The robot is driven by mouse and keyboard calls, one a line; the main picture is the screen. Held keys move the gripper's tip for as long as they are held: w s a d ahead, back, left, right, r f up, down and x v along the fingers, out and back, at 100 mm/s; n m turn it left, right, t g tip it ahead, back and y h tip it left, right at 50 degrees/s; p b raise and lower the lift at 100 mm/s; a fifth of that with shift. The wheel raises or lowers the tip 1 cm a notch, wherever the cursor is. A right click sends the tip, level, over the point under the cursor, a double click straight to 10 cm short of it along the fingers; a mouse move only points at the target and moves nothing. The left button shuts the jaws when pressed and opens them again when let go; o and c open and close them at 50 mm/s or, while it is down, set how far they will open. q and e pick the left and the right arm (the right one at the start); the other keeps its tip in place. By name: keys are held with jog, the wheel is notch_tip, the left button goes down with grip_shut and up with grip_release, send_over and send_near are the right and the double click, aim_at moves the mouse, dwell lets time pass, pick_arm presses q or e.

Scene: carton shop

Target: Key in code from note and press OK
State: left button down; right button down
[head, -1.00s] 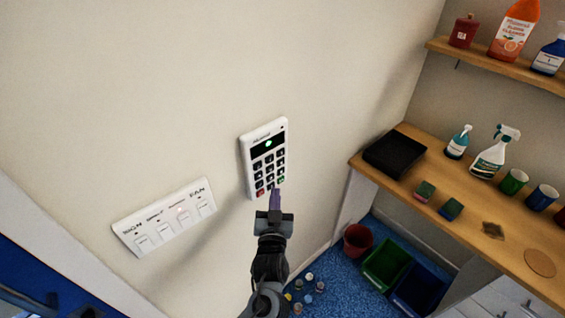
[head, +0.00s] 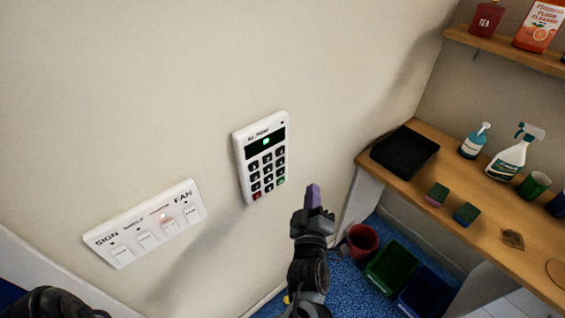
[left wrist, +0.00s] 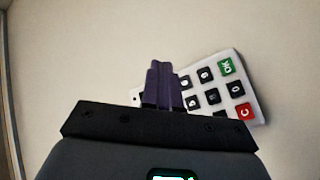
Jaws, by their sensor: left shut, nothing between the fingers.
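The white keypad (head: 240,160) is fixed to the wall, with a dark display showing a small green mark and rows of dark keys. Its red key (head: 256,196) is at the lower left and its green key (head: 281,181) at the lower right. My left gripper (head: 314,190), with purple fingers, is shut and empty, to the lower right of the keypad and apart from it in the head view. In the left wrist view, the fingers (left wrist: 162,82) partly cover the keypad, whose green OK key (left wrist: 226,67) and red C key (left wrist: 244,112) show. No note is visible.
A white switch panel (head: 128,255) with SIGN and FAN labels is left of the keypad. At right, a wooden counter (head: 470,225) holds a black tray (head: 405,150), sponges and spray bottles. A red bin (head: 360,240) and a green bin (head: 392,268) stand on the blue floor.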

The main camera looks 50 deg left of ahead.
aim_at(281, 162)
pick_arm(q)
jog(key=a+b, duration=0.1)
jog(key=a, duration=0.7)
jog(key=shift+w+a, duration=0.35)
jog(key=shift+a, duration=0.05)
jog(key=shift+w+a+b, duration=0.1)
jog(key=shift+a+b, duration=0.2)
jog(key=shift+a, duration=0.5)
dwell(2.9)
jog(key=shift+d, duration=0.8)
